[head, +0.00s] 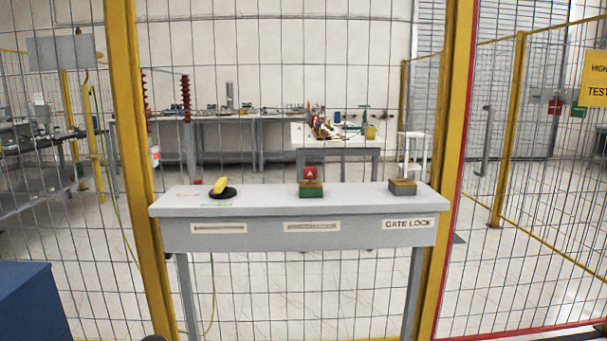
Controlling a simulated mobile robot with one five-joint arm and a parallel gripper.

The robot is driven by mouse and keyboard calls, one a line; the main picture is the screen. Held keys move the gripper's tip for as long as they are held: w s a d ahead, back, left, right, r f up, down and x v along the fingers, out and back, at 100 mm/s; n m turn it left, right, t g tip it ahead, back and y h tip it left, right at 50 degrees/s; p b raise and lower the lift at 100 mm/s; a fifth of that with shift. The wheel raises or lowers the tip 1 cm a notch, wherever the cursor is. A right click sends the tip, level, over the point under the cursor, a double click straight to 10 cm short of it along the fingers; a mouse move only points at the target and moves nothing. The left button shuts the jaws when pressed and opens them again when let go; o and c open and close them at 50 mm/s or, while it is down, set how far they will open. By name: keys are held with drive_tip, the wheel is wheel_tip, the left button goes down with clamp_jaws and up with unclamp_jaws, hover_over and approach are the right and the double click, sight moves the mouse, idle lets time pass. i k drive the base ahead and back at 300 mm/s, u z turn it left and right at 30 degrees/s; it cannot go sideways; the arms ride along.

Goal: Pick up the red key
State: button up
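The red key (310,173) is a small red block with a light letter "A" on it. It stands upright at the middle of a grey table's top, in or just behind a lock block (311,189) with a brass top and green front. I cannot tell whether it is seated in that lock. My gripper cannot be made out in the head view; only a small dark rounded shape shows at the bottom edge, left of centre.
The grey table (270,208) stands before a wire-mesh fence with yellow posts (128,130). A yellow-handled black rotary switch (221,188) is on its left, a brass-topped block (402,187) on its right above "GATE LOCK". A blue box (30,300) is at lower left.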

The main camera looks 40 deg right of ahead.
sight(310, 173)
drive_tip(key=z, duration=0.1)
drive_tip(key=i, duration=1.1)
drive_tip(key=u, duration=0.35)
